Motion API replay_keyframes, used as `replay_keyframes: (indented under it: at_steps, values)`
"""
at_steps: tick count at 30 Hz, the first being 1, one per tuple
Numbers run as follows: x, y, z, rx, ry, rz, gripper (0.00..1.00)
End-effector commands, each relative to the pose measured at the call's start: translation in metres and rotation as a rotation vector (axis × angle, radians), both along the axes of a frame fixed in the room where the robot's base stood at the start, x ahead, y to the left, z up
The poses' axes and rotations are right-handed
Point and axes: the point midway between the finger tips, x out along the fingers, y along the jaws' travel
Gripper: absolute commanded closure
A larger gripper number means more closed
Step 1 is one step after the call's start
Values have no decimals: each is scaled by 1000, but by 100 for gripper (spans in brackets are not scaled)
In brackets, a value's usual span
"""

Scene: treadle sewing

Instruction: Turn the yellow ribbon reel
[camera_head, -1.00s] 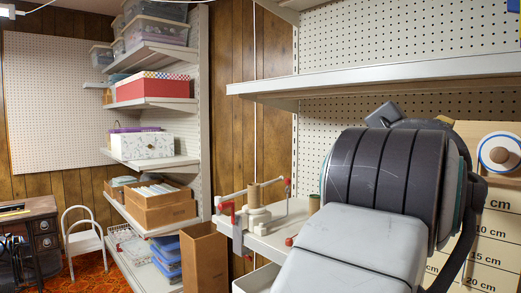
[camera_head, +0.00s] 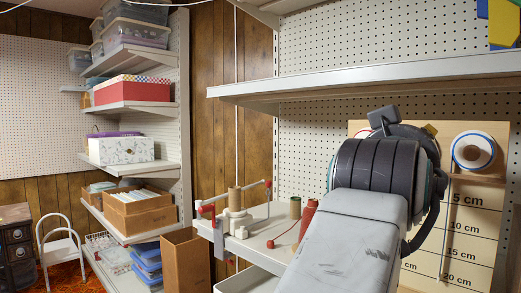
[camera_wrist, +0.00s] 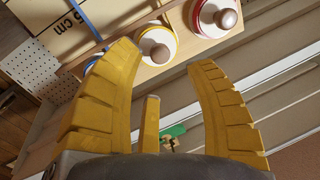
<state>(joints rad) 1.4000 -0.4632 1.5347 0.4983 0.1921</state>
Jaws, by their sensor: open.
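The yellow ribbon reel (camera_wrist: 154,47) is in the wrist view, with a pale face, a yellow rim and a round brown knob in its middle. It sits on a wooden board. My gripper (camera_wrist: 163,56) has its yellow fingers spread, with the reel beyond and between the tips. The fingers look empty, and I cannot tell how far they are from the reel. In the head view my arm hides the yellow reel and most of my gripper.
A red-rimmed reel (camera_wrist: 214,16) and a blue-rimmed reel (camera_wrist: 91,64) flank the yellow one. The blue-rimmed reel also shows in the head view (camera_head: 473,151). A shelf (camera_head: 360,82) runs above my arm. A red thread cone (camera_head: 308,216) stands left of my arm.

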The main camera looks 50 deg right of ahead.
Motion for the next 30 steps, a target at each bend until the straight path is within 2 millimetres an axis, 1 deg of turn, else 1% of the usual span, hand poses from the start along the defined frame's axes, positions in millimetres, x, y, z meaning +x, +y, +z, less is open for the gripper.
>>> replay_keyframes:
  at_steps: [1,3,12,18,26,27,30]
  values:
    - [1,-7,-3,2,1,0,51]
    - [3,-16,-3,2,1,0,51]
    - [8,-45,-1,3,3,0,51]
    - [9,-53,0,0,3,0,51]
    - [9,-54,0,-1,3,0,51]
    - [9,-53,0,0,3,0,48]
    - [9,-53,0,0,3,0,57]
